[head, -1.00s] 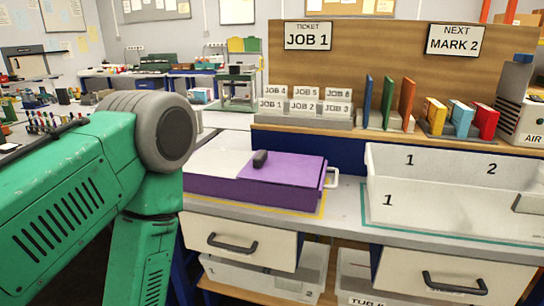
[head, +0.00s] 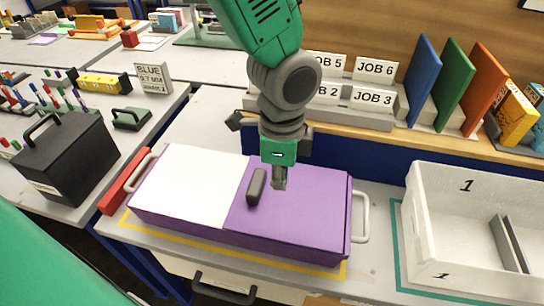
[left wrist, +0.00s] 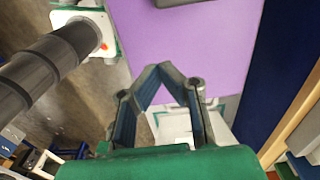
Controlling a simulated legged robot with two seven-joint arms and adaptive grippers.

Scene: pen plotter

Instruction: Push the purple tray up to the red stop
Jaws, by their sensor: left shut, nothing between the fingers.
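The purple tray (head: 300,215) lies on the bench. Its left part has a white top, and a dark grip bar (head: 257,187) stands on the purple part. White handles stick out at both ends. The red stop (head: 124,181) is a bar just left of the tray; the tray's left handle (head: 141,175) reaches close to it, and I cannot tell if they touch. My left gripper (head: 279,184) points down over the tray, just right of the grip bar. In the left wrist view its fingers (left wrist: 160,70) are shut and empty before the purple surface. Contact is unclear. My right gripper is out of view.
A white bin (head: 430,250) stands on the right, with a gap between it and the tray's right handle (head: 360,217). Job cards (head: 374,97) and coloured boards (head: 453,83) stand behind. A black case (head: 70,155) sits on the left bench.

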